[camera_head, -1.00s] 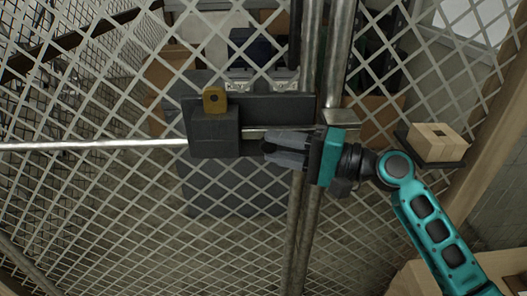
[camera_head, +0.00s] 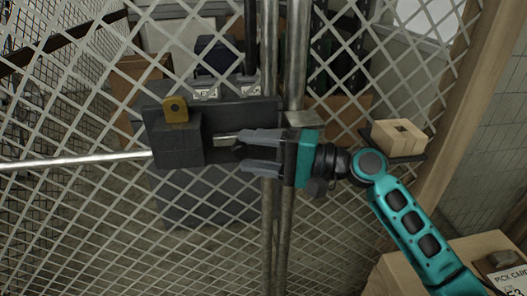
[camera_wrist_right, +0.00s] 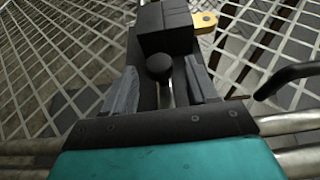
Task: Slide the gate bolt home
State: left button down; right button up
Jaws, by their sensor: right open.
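The gate bolt's dark housing (camera_head: 178,143) with a yellow tab (camera_head: 176,110) is fixed to the mesh gate. A short length of metal bolt (camera_head: 224,139) shows right of the housing, toward my right gripper (camera_head: 240,152). The gripper is open, its fingers pointing left at the housing and apart from it. In the right wrist view, a dark round knob (camera_wrist_right: 158,67) lies between the open fingers (camera_wrist_right: 160,92), with a gap on each side. The dark housing (camera_wrist_right: 167,30) and yellow tab (camera_wrist_right: 204,22) lie beyond. My left gripper is not in view.
Two upright metal posts (camera_head: 297,60) stand behind my right gripper, with a small metal block (camera_head: 302,118) on one. A long rod (camera_head: 75,161) runs left of the housing. A pale wooden block (camera_head: 399,137) sits on a dark ledge at right. A card (camera_head: 508,279) lies lower right.

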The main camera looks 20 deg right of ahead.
pick_arm(q)
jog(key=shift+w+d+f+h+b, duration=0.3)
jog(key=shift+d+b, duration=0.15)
jog(key=shift+b, duration=0.5)
pick_arm(e)
jog(key=v, duration=1.3)
jog(key=shift+w, duration=0.15)
notch_tip(320, 180, down, 21)
jog(key=a+n+h+p, duration=0.1)
jog(key=a+h+p, duration=0.1)
jog(key=h, duration=0.7)
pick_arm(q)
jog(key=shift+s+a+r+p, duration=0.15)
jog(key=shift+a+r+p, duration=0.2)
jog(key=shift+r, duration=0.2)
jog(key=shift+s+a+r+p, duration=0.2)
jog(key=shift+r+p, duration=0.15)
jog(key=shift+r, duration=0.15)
pick_arm(e)
jog(key=s+a+f+n+h, duration=0.2)
jog(key=s+a+f+n, duration=0.5)
jog(key=a+f+n, duration=0.1)
jog(key=shift+s+a+f+n+g+h, duration=0.3)
jog(key=shift+a+f+n+h, duration=0.1)
jog(key=shift+n, duration=0.3)
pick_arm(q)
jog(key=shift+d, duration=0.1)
